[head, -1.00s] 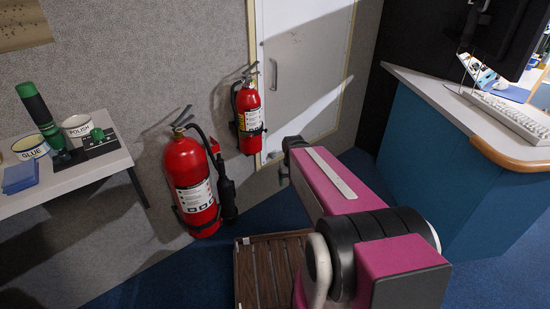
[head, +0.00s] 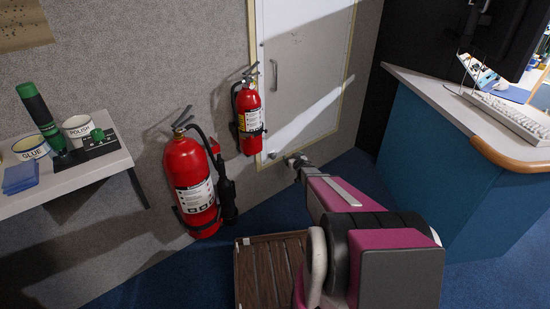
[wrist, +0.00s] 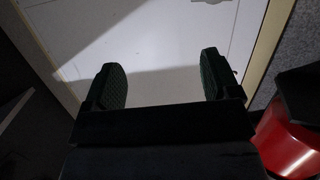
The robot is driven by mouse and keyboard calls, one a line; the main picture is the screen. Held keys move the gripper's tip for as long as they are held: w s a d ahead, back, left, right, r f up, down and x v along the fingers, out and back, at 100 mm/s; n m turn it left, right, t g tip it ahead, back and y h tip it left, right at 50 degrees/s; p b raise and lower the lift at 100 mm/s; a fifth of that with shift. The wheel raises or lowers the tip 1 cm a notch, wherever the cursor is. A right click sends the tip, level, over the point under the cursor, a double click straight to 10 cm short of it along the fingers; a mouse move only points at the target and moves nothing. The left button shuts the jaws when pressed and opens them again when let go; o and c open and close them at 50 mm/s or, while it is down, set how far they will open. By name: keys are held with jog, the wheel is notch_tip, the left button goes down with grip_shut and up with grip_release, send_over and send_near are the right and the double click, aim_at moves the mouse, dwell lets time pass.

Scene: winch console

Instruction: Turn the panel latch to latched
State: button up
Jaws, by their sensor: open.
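The white panel (head: 310,65) is set in the wall in a pale frame, with a grey bar handle (head: 273,75) near its left edge. A small dark fitting (head: 272,155) shows at the panel's lower left corner; I cannot tell for sure that it is the latch, or how it is turned. My gripper (head: 297,160) is low in front of the panel, just right of that fitting. In the wrist view my gripper (wrist: 162,85) is open and empty, its two dark fingers toward the panel (wrist: 150,40). A small dark part (wrist: 235,73) shows beside the right finger, partly hidden.
A small red extinguisher (head: 249,115) hangs close left of the panel, with a larger one (head: 190,175) farther left. A slatted wooden crate or stool (head: 262,270) stands below my arm. A blue desk (head: 435,170) bounds the right side.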

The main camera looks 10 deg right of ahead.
aim_at(275, 156)
notch_tip(275, 156, down, 6)
jog(key=a+n+y, duration=0.3)
jog(key=n+y, duration=0.1)
jog(key=y, duration=0.3)
jog(key=x, duration=1.1)
jog(key=shift+w+d+r, duration=0.2)
jog(key=shift+d, duration=0.1)
jog(key=c, duration=0.9)
